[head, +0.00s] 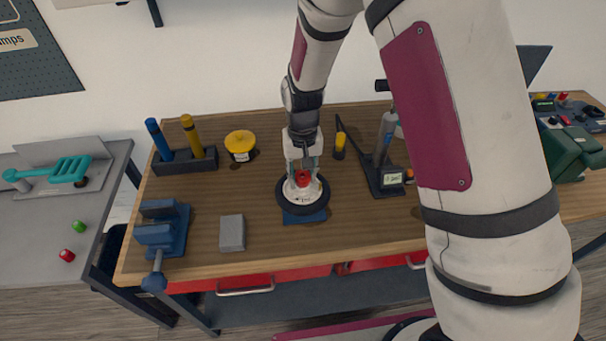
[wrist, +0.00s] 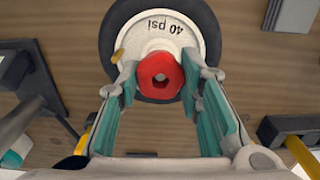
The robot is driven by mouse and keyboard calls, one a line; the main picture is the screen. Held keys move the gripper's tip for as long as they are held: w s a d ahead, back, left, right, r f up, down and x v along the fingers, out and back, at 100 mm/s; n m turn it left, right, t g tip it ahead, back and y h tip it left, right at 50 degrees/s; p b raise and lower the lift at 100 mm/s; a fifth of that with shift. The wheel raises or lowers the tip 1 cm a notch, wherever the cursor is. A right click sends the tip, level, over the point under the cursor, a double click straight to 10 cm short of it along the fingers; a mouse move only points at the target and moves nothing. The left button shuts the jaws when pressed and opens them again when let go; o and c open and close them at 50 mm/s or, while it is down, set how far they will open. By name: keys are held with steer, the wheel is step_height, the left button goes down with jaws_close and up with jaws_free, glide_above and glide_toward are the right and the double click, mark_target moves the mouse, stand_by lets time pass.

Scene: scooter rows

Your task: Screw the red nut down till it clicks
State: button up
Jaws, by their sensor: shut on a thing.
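The red nut (wrist: 160,76) sits at the centre of a white wheel hub marked "40 psi" (wrist: 172,24). In the head view the red nut (head: 303,179) shows on top of the wheel. The wheel's black tyre (head: 283,195) lies flat over a blue base (head: 304,217) on the workbench. My gripper (head: 303,170) points down over the wheel from above. In the wrist view my gripper (wrist: 160,85) has its teal-padded fingers on either side of the nut, shut on it. The thread under the nut is hidden.
A blue vise (head: 162,230) and a grey block (head: 232,233) stand left of the wheel. A gauge stand (head: 384,177) is at right. Bench space beside the grey block is clear.

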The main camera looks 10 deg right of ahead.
mark_target(303, 177)
steer(key=shift+m, duration=0.7)
steer(key=o, duration=1.2)
step_height(303, 177, up, 12)
